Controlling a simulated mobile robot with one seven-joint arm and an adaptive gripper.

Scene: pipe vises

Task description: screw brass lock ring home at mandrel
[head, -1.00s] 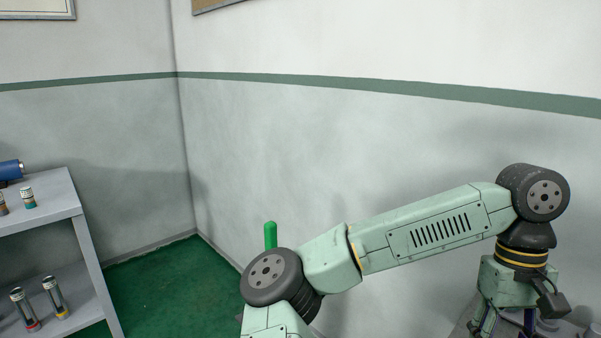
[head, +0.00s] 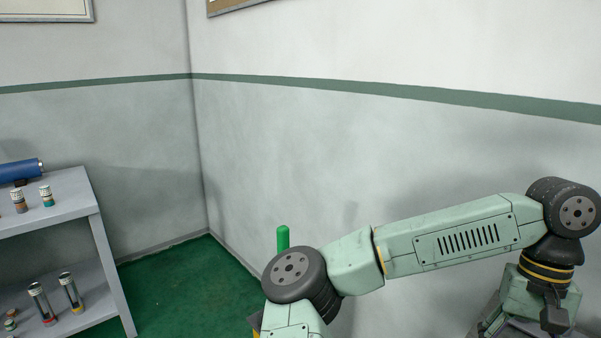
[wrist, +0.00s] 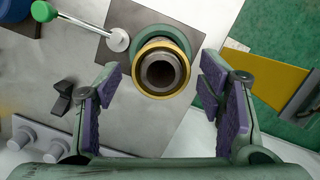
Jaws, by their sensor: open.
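In the wrist view the brass lock ring (wrist: 178,49) sits around the dark hollow mandrel (wrist: 160,72), in front of a green collar. My gripper (wrist: 165,95) is open, its purple-padded fingers spread to the left and right, with the ring and mandrel beyond and between them. The fingers appear apart from the ring. I cannot tell how far the ring is threaded on. In the head view my arm shows at the right, and the fingers, ring and mandrel are out of sight.
In the wrist view a lever with a green knob (wrist: 43,11) reaches in beside the mandrel. Grey knobs (wrist: 40,141) lie lower left and a yellow panel (wrist: 265,75) is at right. In the head view a grey shelf (head: 70,206) with several small cylinders stands at left.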

